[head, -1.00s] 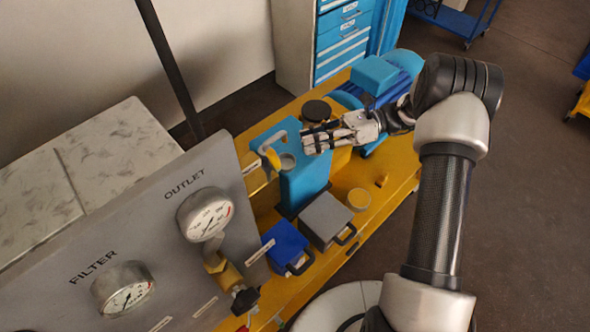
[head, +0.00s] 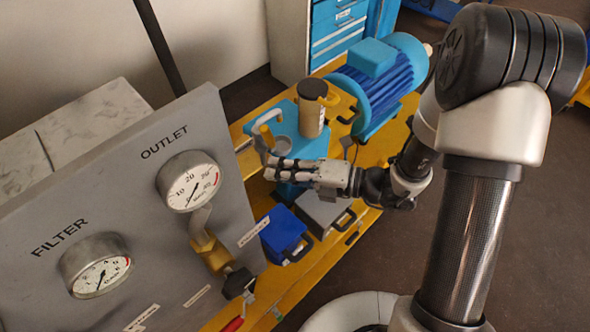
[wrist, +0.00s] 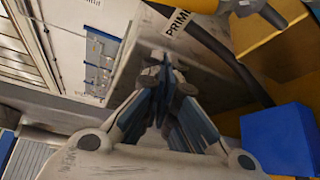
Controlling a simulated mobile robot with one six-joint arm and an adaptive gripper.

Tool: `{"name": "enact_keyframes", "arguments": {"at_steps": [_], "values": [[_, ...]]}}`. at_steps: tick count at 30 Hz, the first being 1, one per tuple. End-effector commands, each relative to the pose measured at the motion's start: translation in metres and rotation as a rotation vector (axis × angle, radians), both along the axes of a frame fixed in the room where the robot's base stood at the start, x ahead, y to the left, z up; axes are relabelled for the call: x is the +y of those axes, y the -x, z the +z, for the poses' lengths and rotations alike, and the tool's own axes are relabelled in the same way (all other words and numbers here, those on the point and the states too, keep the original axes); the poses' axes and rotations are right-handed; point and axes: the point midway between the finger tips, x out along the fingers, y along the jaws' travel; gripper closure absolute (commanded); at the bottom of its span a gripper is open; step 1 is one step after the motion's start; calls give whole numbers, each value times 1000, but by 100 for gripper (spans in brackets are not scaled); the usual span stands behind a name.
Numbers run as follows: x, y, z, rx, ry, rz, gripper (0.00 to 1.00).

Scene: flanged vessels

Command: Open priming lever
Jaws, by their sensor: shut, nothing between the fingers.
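Part of a grey fitting (wrist: 250,8) shows at the top right.
The grey panel with the outlet gauge (head: 188,181) and filter gauge (head: 96,265) stands at left. A blue box (head: 284,235) and a grey box (head: 322,213) sit below my gripper. A blue motor (head: 385,80) and a dark-capped cylinder (head: 312,108) stand behind.

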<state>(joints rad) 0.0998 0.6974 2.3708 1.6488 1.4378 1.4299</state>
Motion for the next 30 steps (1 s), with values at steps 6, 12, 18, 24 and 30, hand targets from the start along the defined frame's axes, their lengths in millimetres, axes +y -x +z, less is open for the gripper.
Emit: {"name": "enact_keyframes", "arguments": {"at_steps": [6,12,18,24,30], "values": [[44,-7,-7,-2,0,6,100],[34,-31,-1,-7,-1,-3,100],[28,-42,3,-2,-1,-1,100],[27,-43,4,-1,-1,-1,100],[27,-44,5,6,-6,-1,100]]}}
